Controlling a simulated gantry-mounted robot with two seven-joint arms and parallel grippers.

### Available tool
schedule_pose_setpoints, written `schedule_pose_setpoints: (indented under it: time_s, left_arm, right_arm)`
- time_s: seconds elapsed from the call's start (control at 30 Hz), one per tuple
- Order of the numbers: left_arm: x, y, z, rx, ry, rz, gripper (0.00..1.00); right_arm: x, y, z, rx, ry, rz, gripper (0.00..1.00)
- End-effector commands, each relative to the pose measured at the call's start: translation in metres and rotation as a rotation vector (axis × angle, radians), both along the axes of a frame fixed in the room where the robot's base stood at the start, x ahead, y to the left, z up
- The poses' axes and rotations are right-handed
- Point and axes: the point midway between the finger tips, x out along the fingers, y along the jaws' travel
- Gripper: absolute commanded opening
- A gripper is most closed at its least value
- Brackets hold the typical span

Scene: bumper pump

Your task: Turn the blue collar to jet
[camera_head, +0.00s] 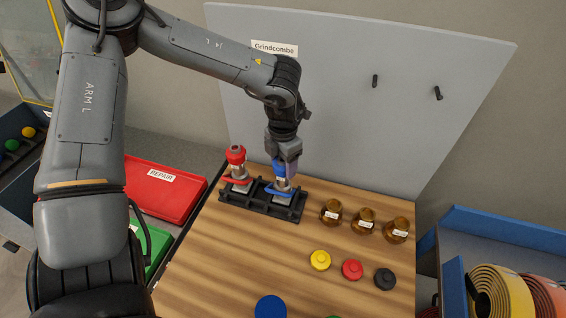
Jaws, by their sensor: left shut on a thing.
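The blue collar (278,171) sits at the top of a spray bottle with a blue trigger (278,192), upright in the black rack (262,212) on the wooden table. My left gripper (284,160) comes down from above and is shut on the blue collar, hiding part of it. A second spray bottle with a red collar (236,155) and red trigger stands in the rack to the left, apart from the gripper. Any marking on the blue collar is too small to read. My right gripper is not in view.
Several amber jars (363,221) stand right of the rack. Yellow, red and black caps (352,269) lie in front, with a blue disc (270,307) at the lower edge. A grey panel (350,80) rises behind. A red REPAIR tray (163,191) is left.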

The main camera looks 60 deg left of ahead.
Motion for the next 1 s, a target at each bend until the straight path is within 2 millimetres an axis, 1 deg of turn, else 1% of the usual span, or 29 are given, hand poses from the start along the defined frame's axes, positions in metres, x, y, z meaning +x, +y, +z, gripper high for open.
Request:
schedule_pose_setpoints:
  time_s: [0.6,0.8,1.0]
  left_arm:
    - [0.0001,-0.0001,0.0005,0.001,0.0,-0.582,0.31]
    - [0.0002,-0.0001,0.0007,0.001,0.0,-0.75,0.31]
    - [-0.0001,0.0,0.0004,0.0,0.0,-0.875,0.31]
  right_arm:
    - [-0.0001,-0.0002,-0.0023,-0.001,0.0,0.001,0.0]
    - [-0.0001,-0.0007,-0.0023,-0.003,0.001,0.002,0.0]
    - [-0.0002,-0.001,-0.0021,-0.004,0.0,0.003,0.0]
